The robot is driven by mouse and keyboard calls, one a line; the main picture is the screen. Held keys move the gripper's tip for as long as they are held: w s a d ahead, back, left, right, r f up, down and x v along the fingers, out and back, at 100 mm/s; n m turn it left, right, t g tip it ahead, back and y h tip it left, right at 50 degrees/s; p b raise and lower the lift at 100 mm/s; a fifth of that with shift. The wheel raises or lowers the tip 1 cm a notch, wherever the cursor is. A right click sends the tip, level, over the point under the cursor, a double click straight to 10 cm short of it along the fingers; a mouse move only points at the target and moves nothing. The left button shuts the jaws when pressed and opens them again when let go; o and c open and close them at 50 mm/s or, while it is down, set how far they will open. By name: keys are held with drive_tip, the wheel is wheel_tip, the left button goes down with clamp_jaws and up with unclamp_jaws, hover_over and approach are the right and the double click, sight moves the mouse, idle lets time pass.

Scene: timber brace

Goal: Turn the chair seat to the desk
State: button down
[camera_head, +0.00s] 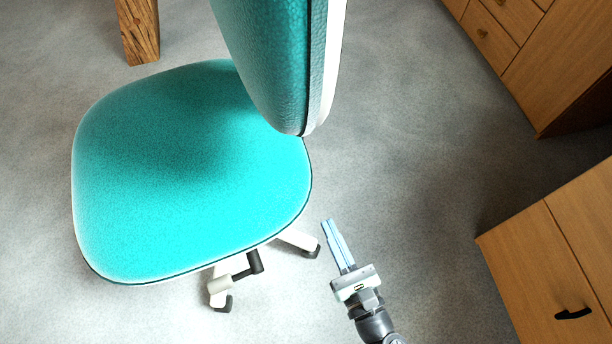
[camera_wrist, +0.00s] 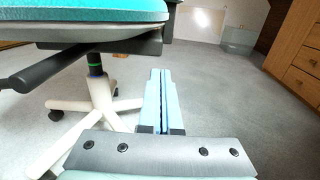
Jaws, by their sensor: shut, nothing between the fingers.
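The office chair has a turquoise seat (camera_head: 190,170) and an upright turquoise backrest (camera_head: 275,60) with a white back shell. The seat extends to the left of the backrest in the head view. In the wrist view the seat's underside edge (camera_wrist: 80,14), a dark lever (camera_wrist: 45,68) and the white star base (camera_wrist: 105,108) show at left. My gripper (camera_head: 332,228) is below and right of the seat, apart from it, its two pale blue fingers closed together. The fingers also show in the wrist view (camera_wrist: 160,95), holding nothing. I cannot tell for sure which furniture is the desk.
Wooden drawer furniture (camera_head: 510,35) stands at the upper right, and a wooden cabinet with a black handle (camera_head: 560,250) at the lower right. A timber post (camera_head: 138,30) stands at the upper left. Grey floor (camera_head: 420,150) is clear between chair and cabinets.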

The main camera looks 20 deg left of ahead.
drive_tip(key=b+x, duration=0.5)
drive_tip(key=x, duration=0.8)
drive_tip(key=shift+w+a, duration=0.1)
drive_tip(key=shift+w, duration=0.05)
